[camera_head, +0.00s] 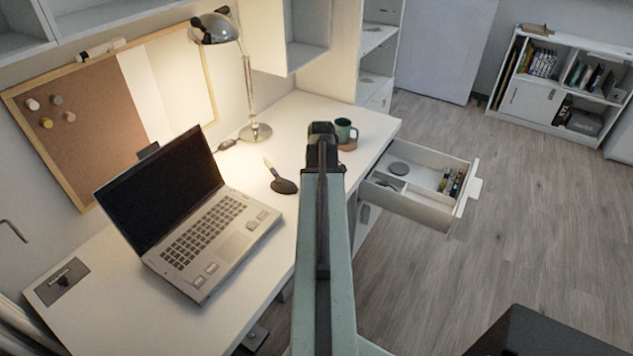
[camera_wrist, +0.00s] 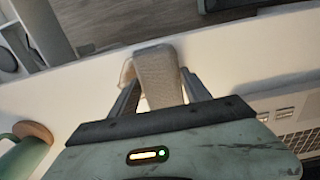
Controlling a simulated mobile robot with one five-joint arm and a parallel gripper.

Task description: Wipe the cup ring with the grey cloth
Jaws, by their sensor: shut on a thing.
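My gripper (camera_wrist: 155,92) is shut on the grey cloth (camera_wrist: 158,72), which looks grey-beige and folded between the two fingers in the wrist view. The cloth is over the white desk (camera_wrist: 225,58) near its front edge; I cannot tell whether it touches the top. In the head view my arm hides the cloth and most of my gripper. No cup ring can be made out in either view.
An open laptop (camera_head: 210,240) and a dark brush-like object (camera_head: 283,185) lie left of my arm. A lamp (camera_head: 248,90) stands at the back. An open drawer (camera_head: 425,165) with small items juts out right of the desk.

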